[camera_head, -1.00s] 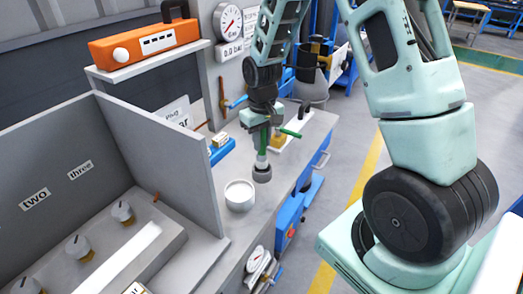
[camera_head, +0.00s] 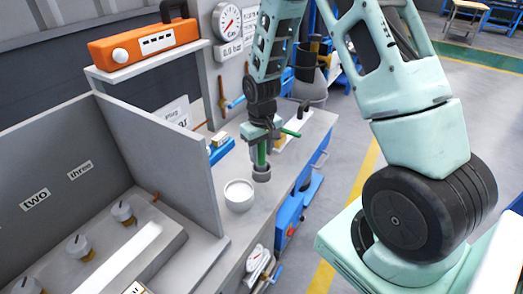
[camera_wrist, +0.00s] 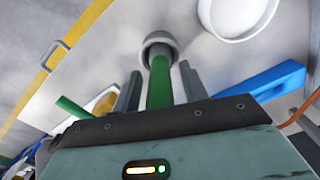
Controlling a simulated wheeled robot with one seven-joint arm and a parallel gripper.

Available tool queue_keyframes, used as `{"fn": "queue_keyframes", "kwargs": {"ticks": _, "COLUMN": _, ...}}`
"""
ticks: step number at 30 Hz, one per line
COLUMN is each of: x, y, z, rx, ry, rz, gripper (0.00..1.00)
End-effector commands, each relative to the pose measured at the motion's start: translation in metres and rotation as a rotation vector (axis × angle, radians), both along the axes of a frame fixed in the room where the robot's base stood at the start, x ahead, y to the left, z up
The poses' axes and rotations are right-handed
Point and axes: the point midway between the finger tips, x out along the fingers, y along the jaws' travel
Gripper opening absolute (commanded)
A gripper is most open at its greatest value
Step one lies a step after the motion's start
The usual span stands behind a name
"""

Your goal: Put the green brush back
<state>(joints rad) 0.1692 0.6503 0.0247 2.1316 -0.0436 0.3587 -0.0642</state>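The green brush (camera_head: 262,152) stands about upright with its lower end in a small grey round holder (camera_head: 262,174) on the bench. In the wrist view its green handle (camera_wrist: 160,88) runs down into the round opening of the holder (camera_wrist: 159,42). My gripper (camera_head: 262,138) is above the holder, around the handle. In the wrist view my gripper (camera_wrist: 160,80) has one finger on each side of the handle, with narrow gaps showing, so it looks open. The bristles are hidden.
A white bowl (camera_head: 239,196) stands close to the holder on the near side. Another green bar (camera_head: 291,133) sticks out right of my gripper. A grey partition (camera_head: 165,150) and blue block (camera_head: 221,152) are at the left.

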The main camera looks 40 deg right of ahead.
Motion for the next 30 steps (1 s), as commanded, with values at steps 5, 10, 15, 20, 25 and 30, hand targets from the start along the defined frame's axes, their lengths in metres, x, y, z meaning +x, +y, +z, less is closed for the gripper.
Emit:
{"fn": "queue_keyframes", "kwargs": {"ticks": 5, "x": 0.001, "y": 0.0, "z": 0.007, "rx": 0.0, "ry": -0.003, "rz": 0.0, "gripper": 0.43}}
{"fn": "queue_keyframes", "kwargs": {"ticks": 10, "x": 0.001, "y": 0.0, "z": 0.033, "rx": -0.001, "ry": -0.007, "rz": 0.0, "gripper": 0.43}}
{"fn": "queue_keyframes", "kwargs": {"ticks": 15, "x": 0.001, "y": 0.0, "z": 0.07, "rx": -0.001, "ry": -0.007, "rz": 0.0, "gripper": 0.43}}
{"fn": "queue_keyframes", "kwargs": {"ticks": 20, "x": 0.001, "y": 0.0, "z": 0.099, "rx": 0.0, "ry": -0.005, "rz": -0.001, "gripper": 0.43}}
{"fn": "queue_keyframes", "kwargs": {"ticks": 25, "x": 0.001, "y": 0.0, "z": 0.118, "rx": 0.0, "ry": -0.003, "rz": -0.001, "gripper": 0.43}}
{"fn": "queue_keyframes", "kwargs": {"ticks": 30, "x": 0.0, "y": 0.0, "z": 0.124, "rx": 0.001, "ry": -0.001, "rz": 0.0, "gripper": 0.43}}
